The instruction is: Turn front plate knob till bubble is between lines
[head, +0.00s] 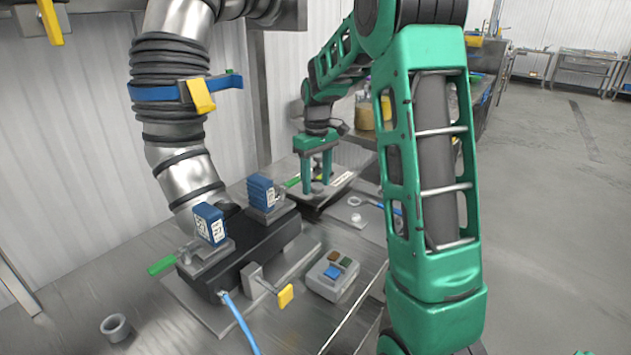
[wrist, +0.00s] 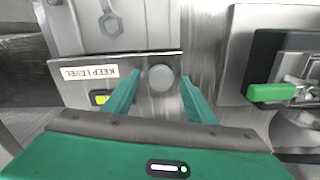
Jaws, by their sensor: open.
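The front plate (wrist: 70,92) carries a KEEP LEVEL label (wrist: 85,73), upside down in the wrist view. A round grey knob (wrist: 160,79) is on the plate. The yellow-green level vial (wrist: 102,98) is to the left of the knob, beside my left finger; its bubble and lines are too small to read. My gripper (wrist: 160,88) is open, with one green finger on each side of the knob and a gap visible on both sides. In the head view my gripper (head: 316,178) points down over the far bench device, and the knob cannot be made out there.
A green-handled clamp (wrist: 273,93) is to the right in the wrist view. In the head view, a black block (head: 248,252) with blue gauges, a button box (head: 333,276) and a grey ring (head: 116,327) are on the bench. A ribbed metal duct (head: 172,95) rises at the left.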

